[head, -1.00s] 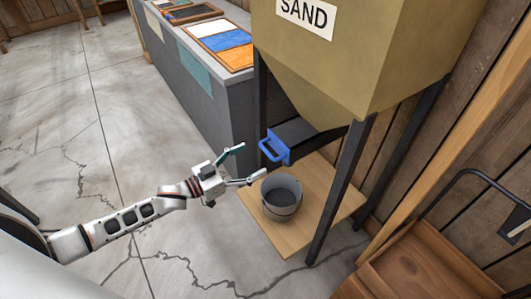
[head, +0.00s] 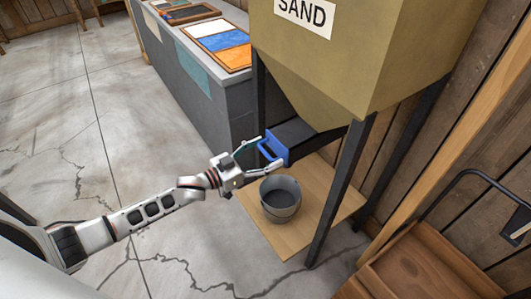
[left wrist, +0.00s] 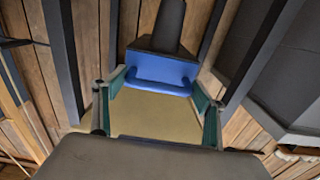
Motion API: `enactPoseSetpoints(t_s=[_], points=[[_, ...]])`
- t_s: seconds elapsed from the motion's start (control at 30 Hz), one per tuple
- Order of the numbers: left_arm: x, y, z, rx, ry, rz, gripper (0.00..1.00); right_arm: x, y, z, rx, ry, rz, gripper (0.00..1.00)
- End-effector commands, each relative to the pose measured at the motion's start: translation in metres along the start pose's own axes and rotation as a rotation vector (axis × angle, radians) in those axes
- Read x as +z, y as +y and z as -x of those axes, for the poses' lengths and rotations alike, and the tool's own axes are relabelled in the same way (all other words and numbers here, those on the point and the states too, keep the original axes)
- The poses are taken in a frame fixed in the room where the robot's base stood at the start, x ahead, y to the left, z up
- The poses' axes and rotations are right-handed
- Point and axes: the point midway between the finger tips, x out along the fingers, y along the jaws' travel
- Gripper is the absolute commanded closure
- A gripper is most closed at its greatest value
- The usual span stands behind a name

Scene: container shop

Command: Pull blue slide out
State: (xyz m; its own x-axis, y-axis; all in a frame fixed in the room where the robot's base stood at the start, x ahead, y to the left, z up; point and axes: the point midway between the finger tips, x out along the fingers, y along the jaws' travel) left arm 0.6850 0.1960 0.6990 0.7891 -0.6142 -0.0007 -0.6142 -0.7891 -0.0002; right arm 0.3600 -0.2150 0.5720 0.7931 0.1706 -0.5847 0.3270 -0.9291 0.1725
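The blue slide (head: 276,147) is a plate with a loop handle at the mouth of the sand hopper's chute. My left gripper (head: 264,155) is at the handle, with one finger on each side of it. In the left wrist view the blue slide (left wrist: 160,72) lies between the spread fingertips of my left gripper (left wrist: 162,92). The fingers look open, and I cannot tell whether they touch the handle. My right gripper is not in view.
The sand hopper (head: 350,60) stands on dark legs (head: 340,190). A grey bucket (head: 281,198) sits under the chute on a wooden board (head: 290,236). A grey counter (head: 205,95) is behind, and a wooden cart (head: 425,265) is at the right. The floor at left is clear.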

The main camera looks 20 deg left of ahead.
Motion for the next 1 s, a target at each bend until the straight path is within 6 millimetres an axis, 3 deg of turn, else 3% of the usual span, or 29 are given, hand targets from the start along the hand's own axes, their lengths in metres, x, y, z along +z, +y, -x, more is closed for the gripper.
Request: enactPoseSetpoints(t_s=[0.17,0.5,0.87,0.9,1.0], points=[[-0.002,0.001,0.009,0.002,0.001,0.000,0.68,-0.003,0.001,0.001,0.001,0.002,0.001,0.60],[-0.002,0.001,0.068,0.002,0.001,-0.001,0.68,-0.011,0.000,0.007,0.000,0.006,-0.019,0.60],[0.001,0.003,0.075,0.004,0.000,0.003,0.68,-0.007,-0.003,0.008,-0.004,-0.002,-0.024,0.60],[0.001,0.003,0.075,0.004,0.000,0.003,0.24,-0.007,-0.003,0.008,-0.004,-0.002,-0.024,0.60],[0.002,0.002,0.075,0.004,0.000,0.002,0.23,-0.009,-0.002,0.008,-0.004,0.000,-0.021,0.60]])
